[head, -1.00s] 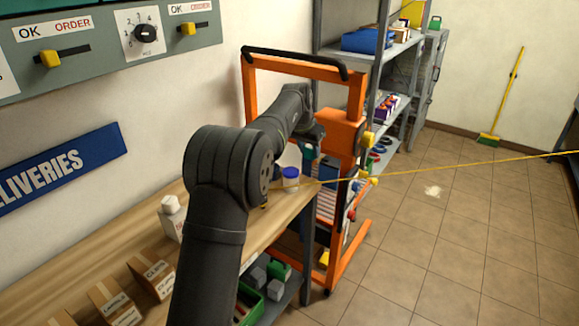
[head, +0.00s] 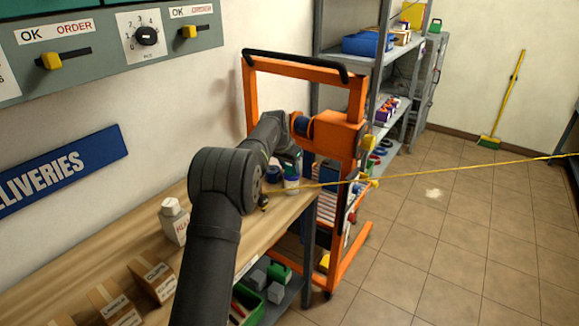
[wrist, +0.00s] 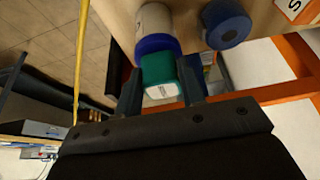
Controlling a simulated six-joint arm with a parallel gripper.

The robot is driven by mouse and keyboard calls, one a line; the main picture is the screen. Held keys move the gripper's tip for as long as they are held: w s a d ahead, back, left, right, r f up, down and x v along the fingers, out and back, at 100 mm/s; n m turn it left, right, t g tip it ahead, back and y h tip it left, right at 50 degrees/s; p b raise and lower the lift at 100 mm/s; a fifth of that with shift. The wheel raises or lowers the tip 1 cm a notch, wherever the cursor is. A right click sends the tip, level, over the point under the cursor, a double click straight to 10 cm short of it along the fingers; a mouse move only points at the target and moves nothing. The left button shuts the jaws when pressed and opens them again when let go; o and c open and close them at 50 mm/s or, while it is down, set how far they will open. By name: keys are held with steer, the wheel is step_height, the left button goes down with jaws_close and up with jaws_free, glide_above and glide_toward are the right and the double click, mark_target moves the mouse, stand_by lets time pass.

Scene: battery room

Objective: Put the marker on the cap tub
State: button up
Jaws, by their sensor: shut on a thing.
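My gripper (wrist: 160,78) is shut on a small teal-green block-like thing with a white end face, which I take to be the marker (wrist: 159,69). The cap tub (wrist: 155,20), white with a blue lid, stands on the bench in line with the held marker. In the wrist view the marker's far end meets the blue lid in the picture; I cannot tell whether they touch. In the head view my gripper (head: 289,163) is right above the tub (head: 292,187), near the bench's far end, and the marker is mostly hidden.
A blue roll (wrist: 227,22) stands close beside the tub. An orange cart frame (head: 357,130) is just past the bench end. A yellow cord (head: 440,172) crosses to the tub area.

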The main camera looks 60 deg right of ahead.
steer(key=shift+f, duration=0.1)
steer(key=o, duration=1)
steer(key=v, duration=1.2)
steer(key=shift+d, duration=0.1)
steer(key=x, duration=1.1)
steer(key=shift+f, duration=0.25)
steer(key=shift+d, duration=0.15)
steer(key=shift+r, duration=1.6)
